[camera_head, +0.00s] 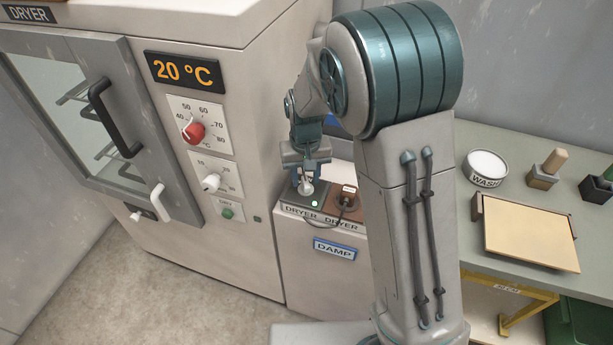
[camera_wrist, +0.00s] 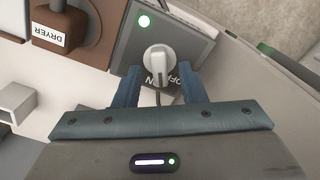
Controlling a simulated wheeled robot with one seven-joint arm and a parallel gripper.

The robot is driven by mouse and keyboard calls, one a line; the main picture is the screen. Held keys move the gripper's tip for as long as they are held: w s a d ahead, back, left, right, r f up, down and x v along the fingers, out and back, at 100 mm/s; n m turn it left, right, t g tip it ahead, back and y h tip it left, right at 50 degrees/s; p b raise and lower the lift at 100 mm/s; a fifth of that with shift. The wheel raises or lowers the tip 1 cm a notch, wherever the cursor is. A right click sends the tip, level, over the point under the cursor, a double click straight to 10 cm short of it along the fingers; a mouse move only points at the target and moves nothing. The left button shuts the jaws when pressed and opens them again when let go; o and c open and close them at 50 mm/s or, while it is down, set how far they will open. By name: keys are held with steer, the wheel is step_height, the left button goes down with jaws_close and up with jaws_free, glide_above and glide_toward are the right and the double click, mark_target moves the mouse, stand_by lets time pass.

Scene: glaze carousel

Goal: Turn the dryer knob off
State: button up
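In the wrist view the knob (camera_wrist: 158,58) has a raised ridge running roughly up and down the picture. In the head view my gripper (camera_head: 306,168) is right above the knob; contact cannot be told.
A plug tagged "DRYER" (camera_wrist: 60,27) is in a brown socket beside the switch box. The dryer (camera_head: 262,150) stands close left, its display (camera_head: 185,70) reading 20 °C. A green worktop (camera_head: 470,240) with a tan board (camera_head: 530,235) and a WASH tub (camera_head: 485,168) lies right.

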steer(key=shift+f, duration=0.5)
jaws_close()
steer(key=shift+n, duration=0.4)
steer(key=shift+f+n+b, duration=0.1)
steer(key=shift+n+b, duration=0.6)
steer(key=shift+n, duration=0.2)
steer(key=n+b, duration=0.1)
steer(key=n, duration=0.2)
steer(key=shift+n, duration=0.3)
steer(key=n, duration=0.5)
steer(key=shift+n, duration=0.3)
